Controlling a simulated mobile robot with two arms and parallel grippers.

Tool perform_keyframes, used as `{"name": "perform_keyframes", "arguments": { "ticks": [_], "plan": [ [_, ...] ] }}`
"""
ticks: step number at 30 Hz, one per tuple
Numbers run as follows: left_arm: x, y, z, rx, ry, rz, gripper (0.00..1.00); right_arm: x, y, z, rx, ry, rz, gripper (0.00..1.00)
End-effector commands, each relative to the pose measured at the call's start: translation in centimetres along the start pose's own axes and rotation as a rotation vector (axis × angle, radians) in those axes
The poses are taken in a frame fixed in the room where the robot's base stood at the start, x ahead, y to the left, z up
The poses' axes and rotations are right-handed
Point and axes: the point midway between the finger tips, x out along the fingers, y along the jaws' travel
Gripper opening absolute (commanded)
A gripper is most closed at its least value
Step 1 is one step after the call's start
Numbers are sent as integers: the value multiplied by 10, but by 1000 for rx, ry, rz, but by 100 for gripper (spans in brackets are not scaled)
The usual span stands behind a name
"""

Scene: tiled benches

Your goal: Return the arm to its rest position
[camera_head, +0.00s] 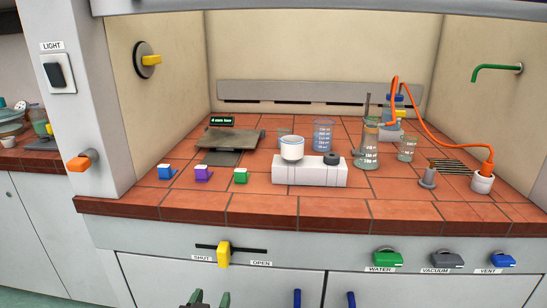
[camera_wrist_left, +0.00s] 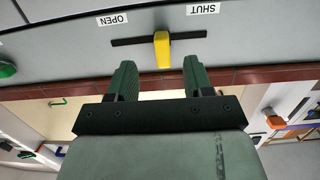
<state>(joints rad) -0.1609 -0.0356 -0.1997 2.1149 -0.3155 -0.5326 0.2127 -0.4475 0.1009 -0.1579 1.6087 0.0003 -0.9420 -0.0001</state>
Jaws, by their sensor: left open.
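My left gripper (camera_head: 210,299) shows at the bottom of the head view as two green fingertips, below the bench front. In the left wrist view the gripper (camera_wrist_left: 158,80) has its two green fingers well apart with nothing between them. The yellow slider handle (camera_head: 223,255) sits in its dark slot between the SHUT and OPEN labels, above the gripper. In the left wrist view the yellow handle (camera_wrist_left: 162,50) is seen upside down, beyond the fingertips and apart from them. The rest of the left arm is out of the head view. My right gripper is not in view.
The tiled bench (camera_head: 110,204) carries a white block (camera_head: 310,174), a beaker (camera_head: 323,136), small coloured blocks and other glassware. Green, grey and blue valve knobs line the front panel at right. Blue cabinet handles (camera_head: 297,298) stick out right of the gripper.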

Motion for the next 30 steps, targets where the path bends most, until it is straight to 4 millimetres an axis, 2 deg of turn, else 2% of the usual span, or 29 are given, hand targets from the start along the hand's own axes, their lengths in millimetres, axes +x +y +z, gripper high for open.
{"name": "perform_keyframes", "arguments": {
  "ticks": [1,5,6,9,12,18,23,25,30],
  "plan": [
    [-1,-1,32,12,-87,4,51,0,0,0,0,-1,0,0],
    [-16,-5,128,43,-359,21,51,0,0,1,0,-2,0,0],
    [-25,-6,158,54,-445,27,51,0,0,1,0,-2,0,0],
    [-54,-12,225,73,-646,44,51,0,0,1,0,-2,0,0],
    [-85,-18,277,88,-812,60,51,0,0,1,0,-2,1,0],
    [-146,-29,348,104,-1068,86,51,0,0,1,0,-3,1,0],
    [-195,-38,389,111,-1240,106,51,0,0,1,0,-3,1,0],
    [-204,-38,387,113,-1254,109,51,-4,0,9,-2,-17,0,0],
    [-227,-40,402,117,-1276,113,51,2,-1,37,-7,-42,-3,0]
  ]
}}
